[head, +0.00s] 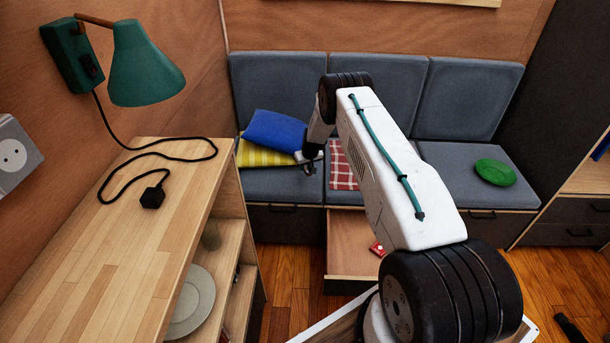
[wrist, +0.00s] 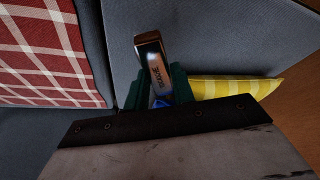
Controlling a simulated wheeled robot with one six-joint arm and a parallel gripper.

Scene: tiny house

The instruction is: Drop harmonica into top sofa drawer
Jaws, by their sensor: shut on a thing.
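My gripper (head: 309,167) is over the left sofa seat, close to the front edge, left of the open drawer. In the wrist view my gripper (wrist: 157,90) has its green fingers shut on the harmonica (wrist: 153,58), a small shiny metal block with dark lettering that sticks out past the fingertips. In the head view the harmonica is too small to make out. The sofa drawer (head: 346,270) under the middle seat is pulled open, with a bare wooden inside and a small red item (head: 377,249) in it. My arm hides the drawer's right part.
A blue pillow (head: 274,131) and a yellow striped pillow (head: 262,153) lie on the left seat. A red checked cloth (head: 342,170) lies on the middle seat, and a green plate (head: 494,172) on the right seat. A wooden counter (head: 150,240) stands at the left.

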